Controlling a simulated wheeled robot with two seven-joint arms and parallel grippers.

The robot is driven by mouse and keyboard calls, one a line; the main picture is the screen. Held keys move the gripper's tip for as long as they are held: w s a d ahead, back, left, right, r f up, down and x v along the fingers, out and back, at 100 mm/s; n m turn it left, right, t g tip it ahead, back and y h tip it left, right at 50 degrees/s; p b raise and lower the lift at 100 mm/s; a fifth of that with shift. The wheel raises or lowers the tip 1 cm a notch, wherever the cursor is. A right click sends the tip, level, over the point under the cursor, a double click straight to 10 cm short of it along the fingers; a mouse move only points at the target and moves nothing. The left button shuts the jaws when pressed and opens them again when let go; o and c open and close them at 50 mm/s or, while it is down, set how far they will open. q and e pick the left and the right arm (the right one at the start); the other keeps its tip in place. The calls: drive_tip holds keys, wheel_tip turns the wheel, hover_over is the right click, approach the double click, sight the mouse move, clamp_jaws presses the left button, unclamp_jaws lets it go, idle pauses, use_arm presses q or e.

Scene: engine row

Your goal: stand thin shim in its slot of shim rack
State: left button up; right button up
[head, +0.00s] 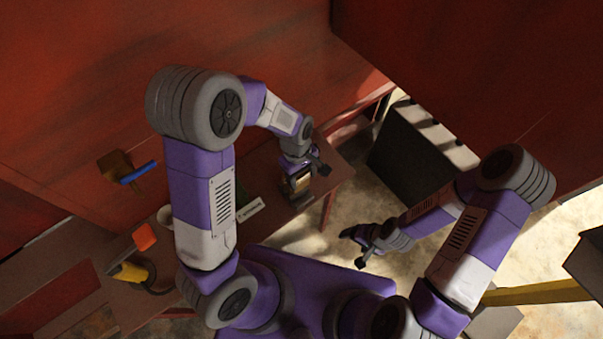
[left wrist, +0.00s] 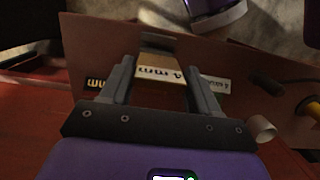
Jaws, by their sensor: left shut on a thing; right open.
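My left gripper (head: 302,172) is low over the far right part of the workbench. In the left wrist view its two fingers (left wrist: 163,88) are shut on a tan plate, which I take for the thin shim (left wrist: 162,66). A dark bar (left wrist: 158,39) shows just past the plate. The shim rack and its slot cannot be clearly made out. My right gripper (head: 358,248) is open and empty, off the bench over the floor.
A white label (head: 249,211) lies on the bench (head: 335,176). A white cup (left wrist: 262,129), a yellow cylinder (head: 130,272) and an orange block (head: 144,236) stand further left along it. A dark cabinet (head: 415,160) stands to the right, past open floor.

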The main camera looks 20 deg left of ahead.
sight(302, 184)
use_arm(q)
drive_tip(key=shift+f+b, duration=1.85)
drive_tip(key=shift+f, duration=0.8)
drive_tip(key=shift+p, duration=0.3)
drive_tip(key=shift+f+b, duration=1.45)
drive_tip(key=shift+f, duration=0.5)
drive_tip(key=o, duration=1.2)
wheel_tip(302, 184, up, 8)
drive_tip(key=p, duration=0.1)
drive_tip(key=shift+w+a+f+p, duration=0.2)
drive_tip(key=shift+w+a+p, duration=0.15)
drive_tip(key=shift+a, duration=0.1)
